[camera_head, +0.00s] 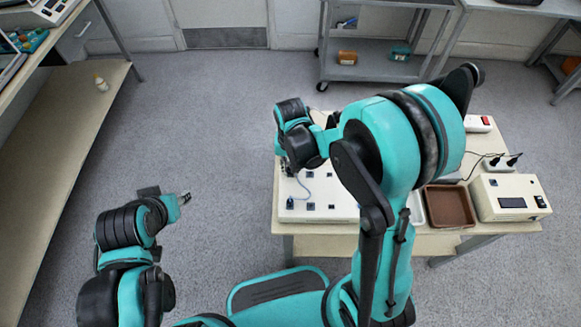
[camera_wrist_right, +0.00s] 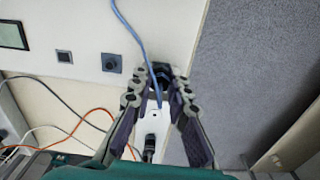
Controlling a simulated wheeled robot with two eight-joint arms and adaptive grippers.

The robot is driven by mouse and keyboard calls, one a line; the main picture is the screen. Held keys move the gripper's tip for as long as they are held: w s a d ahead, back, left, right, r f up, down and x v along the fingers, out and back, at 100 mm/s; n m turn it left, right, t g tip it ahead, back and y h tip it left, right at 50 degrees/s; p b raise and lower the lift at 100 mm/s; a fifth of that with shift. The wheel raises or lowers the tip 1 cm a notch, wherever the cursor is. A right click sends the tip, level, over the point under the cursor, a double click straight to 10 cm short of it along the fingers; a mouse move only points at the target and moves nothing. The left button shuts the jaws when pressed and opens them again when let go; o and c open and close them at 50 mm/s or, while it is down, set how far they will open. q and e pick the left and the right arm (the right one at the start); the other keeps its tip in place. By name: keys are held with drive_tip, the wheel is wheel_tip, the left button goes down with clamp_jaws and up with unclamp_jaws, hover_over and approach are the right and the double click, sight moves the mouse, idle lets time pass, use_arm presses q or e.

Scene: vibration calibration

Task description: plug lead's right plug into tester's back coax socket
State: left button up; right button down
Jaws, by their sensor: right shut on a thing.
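A pale box with several dark sockets, which appears to be the tester (camera_head: 345,212), lies at the table's left end. In the right wrist view its panel (camera_wrist_right: 88,30) carries square dark sockets (camera_wrist_right: 111,62) on the left. My right gripper (camera_head: 287,168) is over the box's back left edge. In its wrist view the right gripper (camera_wrist_right: 161,76) is shut on a dark plug (camera_wrist_right: 161,70), partly hidden between the fingertips. The blue lead (camera_wrist_right: 133,28) passes by it. I cannot tell whether the plug touches a socket. My left gripper (camera_head: 184,198) is over bare floor, its jaws too small to read.
A brown tray (camera_head: 450,207) and a pale instrument (camera_head: 510,197) stand to the right on the table. Orange (camera_wrist_right: 70,98) and white cables show in the wrist view. A black connector (camera_wrist_right: 149,145) shows below the fingers. A long bench (camera_head: 60,140) is at the left.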

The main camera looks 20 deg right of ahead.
drive_tip(key=m, duration=0.3)
drive_tip(key=shift+m, duration=0.4)
drive_tip(key=shift+m+b, duration=0.3)
drive_tip(key=shift+m, duration=1.5)
drive_tip(key=m, duration=0.4)
drive_tip(key=c, duration=1.4)
unclamp_jaws()
drive_tip(key=shift+r, duration=0.1)
